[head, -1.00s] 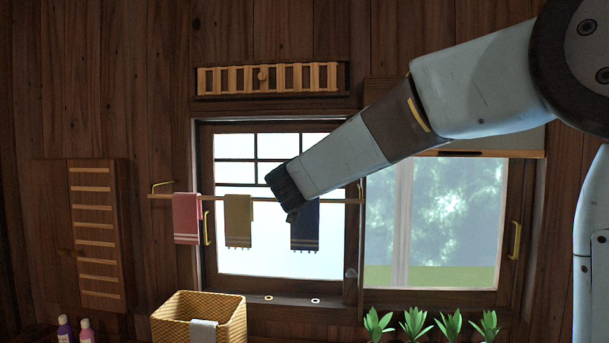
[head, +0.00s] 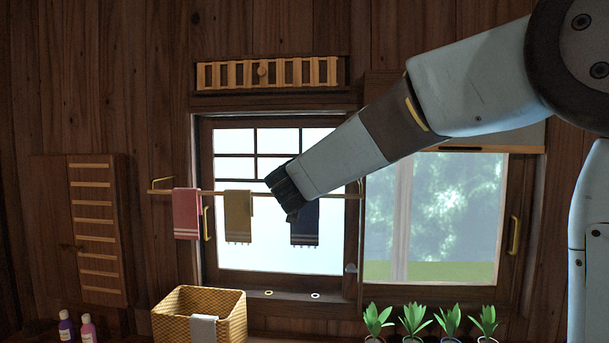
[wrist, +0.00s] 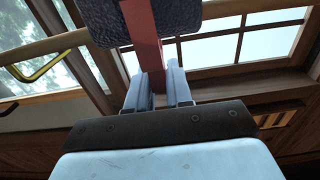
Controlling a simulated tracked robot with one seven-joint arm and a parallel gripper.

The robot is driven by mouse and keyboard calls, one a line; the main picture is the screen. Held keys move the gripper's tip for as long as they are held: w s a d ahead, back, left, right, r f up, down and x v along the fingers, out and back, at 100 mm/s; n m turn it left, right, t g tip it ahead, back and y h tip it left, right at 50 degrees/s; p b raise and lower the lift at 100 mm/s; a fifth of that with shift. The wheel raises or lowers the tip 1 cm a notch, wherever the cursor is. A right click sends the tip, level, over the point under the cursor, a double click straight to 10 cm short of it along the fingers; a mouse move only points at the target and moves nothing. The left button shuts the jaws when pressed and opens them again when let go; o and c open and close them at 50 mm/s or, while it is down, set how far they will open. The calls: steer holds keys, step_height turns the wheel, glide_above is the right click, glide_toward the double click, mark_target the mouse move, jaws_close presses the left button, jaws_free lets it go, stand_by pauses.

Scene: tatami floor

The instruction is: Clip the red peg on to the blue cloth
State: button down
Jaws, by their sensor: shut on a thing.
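The blue cloth (head: 305,230) hangs dark and striped over the rail in front of the window, rightmost of the three cloths. In the wrist view it shows as a dark textured patch (wrist: 178,15) at the top. My gripper (wrist: 158,88) is shut on the red peg (wrist: 145,45), which stands out lengthwise from between the fingers. The peg overlaps the cloth in the wrist view; I cannot tell whether it grips the cloth. In the head view my gripper (head: 293,212) is at the cloth's upper part, and the peg is hidden there.
The wooden rail (head: 268,194) also bears a pink cloth (head: 187,215) and a tan cloth (head: 238,218). A wicker basket (head: 180,322) with a pale cloth stands below. Potted plants (head: 413,318) line the bottom right, bottles (head: 67,328) the bottom left.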

steer(key=shift+f, duration=0.6)
stand_by(0.5)
steer(key=c, duration=0.9)
jaws_free()
steer(key=shift+c, duration=0.2)
steer(key=shift+o, duration=0.4)
steer(key=o, duration=0.4)
steer(key=shift+r, duration=3)
